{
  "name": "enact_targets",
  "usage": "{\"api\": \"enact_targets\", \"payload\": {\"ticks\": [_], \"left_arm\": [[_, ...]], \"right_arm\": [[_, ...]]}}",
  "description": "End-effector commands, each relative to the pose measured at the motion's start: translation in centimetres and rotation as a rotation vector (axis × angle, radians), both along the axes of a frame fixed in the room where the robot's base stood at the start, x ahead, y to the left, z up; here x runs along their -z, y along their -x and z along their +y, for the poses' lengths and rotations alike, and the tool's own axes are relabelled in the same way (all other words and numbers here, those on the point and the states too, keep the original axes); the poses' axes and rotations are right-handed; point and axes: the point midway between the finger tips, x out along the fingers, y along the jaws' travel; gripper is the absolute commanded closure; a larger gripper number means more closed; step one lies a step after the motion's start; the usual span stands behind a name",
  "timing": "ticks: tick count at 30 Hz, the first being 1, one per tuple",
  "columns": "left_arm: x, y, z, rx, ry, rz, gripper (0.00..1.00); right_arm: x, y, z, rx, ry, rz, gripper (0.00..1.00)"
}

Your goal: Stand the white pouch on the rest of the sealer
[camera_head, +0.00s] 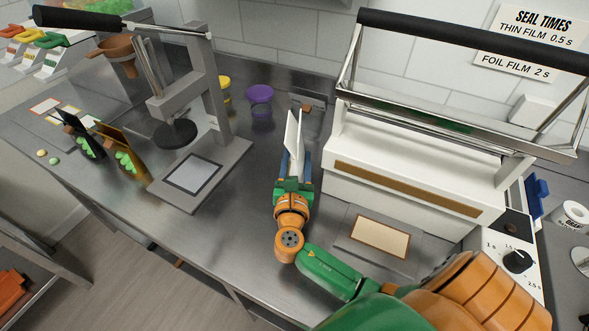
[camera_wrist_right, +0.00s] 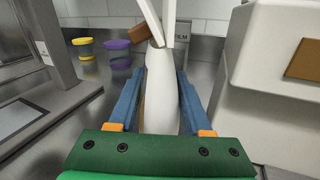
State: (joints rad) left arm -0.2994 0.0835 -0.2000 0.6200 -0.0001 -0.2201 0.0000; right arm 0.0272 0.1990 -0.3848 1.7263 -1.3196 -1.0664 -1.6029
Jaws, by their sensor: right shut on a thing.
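The white pouch (camera_head: 292,133) stands nearly upright between the blue fingers of my right gripper (camera_head: 294,160), which is shut on it. In the right wrist view the pouch (camera_wrist_right: 160,100) fills the gap between the fingers of the gripper (camera_wrist_right: 161,85). The pouch is above the steel table, left of the white sealer (camera_head: 415,165); I cannot tell its height exactly. The sealer's long black handle is raised. A low grey rest (camera_head: 350,217) with a brown-edged cream panel (camera_head: 380,237) lies in front of the sealer, right of my gripper. My left gripper is out of view.
A grey press (camera_head: 190,110) with a black handle stands to the left. Yellow and purple cups (camera_head: 259,93) sit behind my gripper. A dial box (camera_head: 516,260) stands right of the sealer.

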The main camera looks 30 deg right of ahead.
Motion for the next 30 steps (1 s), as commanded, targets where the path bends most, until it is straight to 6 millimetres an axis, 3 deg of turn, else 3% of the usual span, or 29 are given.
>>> {"api": "enact_targets", "payload": {"ticks": [8,19,20,22,30], "left_arm": [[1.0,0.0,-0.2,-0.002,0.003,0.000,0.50],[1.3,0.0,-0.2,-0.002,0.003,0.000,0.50],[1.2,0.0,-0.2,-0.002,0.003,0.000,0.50],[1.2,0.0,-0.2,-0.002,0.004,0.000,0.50],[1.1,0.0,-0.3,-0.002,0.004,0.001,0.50]], "right_arm": [[4.2,-0.9,-0.7,-0.001,0.002,0.003,1.00],[4.9,-0.9,-0.6,-0.002,0.000,0.000,1.00],[4.7,-0.9,-0.6,-0.002,0.000,0.000,0.43],[4.7,-0.9,-0.6,-0.002,0.000,0.000,0.24],[4.6,-0.9,-0.6,-0.002,0.001,0.000,0.21]]}}
